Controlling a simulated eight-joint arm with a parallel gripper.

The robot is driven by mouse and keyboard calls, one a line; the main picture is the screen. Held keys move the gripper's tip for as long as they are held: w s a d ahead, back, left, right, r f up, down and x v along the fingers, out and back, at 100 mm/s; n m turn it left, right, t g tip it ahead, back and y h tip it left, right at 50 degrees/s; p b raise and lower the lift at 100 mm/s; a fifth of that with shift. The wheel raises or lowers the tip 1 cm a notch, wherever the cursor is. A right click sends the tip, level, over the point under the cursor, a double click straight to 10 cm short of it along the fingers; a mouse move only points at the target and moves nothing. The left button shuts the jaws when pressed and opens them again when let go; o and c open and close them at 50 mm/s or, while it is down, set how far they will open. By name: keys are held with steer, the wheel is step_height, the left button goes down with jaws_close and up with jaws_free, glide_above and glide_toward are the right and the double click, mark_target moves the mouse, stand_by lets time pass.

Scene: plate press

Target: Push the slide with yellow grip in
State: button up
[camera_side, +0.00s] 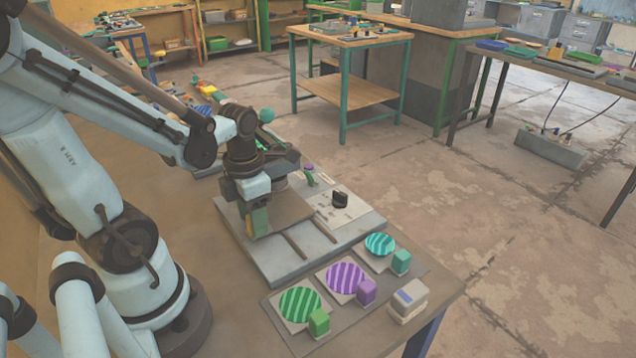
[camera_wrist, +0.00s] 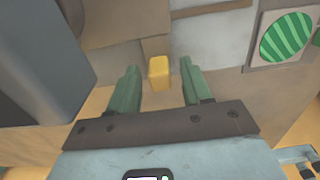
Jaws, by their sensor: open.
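The yellow grip (camera_wrist: 159,72) is a small upright block in the wrist view, joined to or touching the edge of a flat tan slide plate (camera_wrist: 120,30). My gripper (camera_wrist: 159,82) is open, with one green finger on each side of the grip and visible gaps between. In the side view my gripper (camera_side: 258,220) points down at the near left edge of the press. The brown slide plate (camera_side: 285,212) lies there on the grey press base (camera_side: 275,268), beside two dark rails. The yellow grip is largely hidden by my fingers in the side view.
A grey tray at the front holds a green striped disc (camera_side: 300,305), a purple striped disc (camera_side: 346,279) and a teal striped disc (camera_side: 380,244), each beside a coloured block. A black knob (camera_side: 340,199) stands on a white panel. A grey box (camera_side: 408,299) sits near the table edge.

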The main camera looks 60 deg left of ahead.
jaws_close()
stand_by(0.3)
steer(key=shift+a, duration=2)
jaws_free()
step_height(320, 180, up, 12)
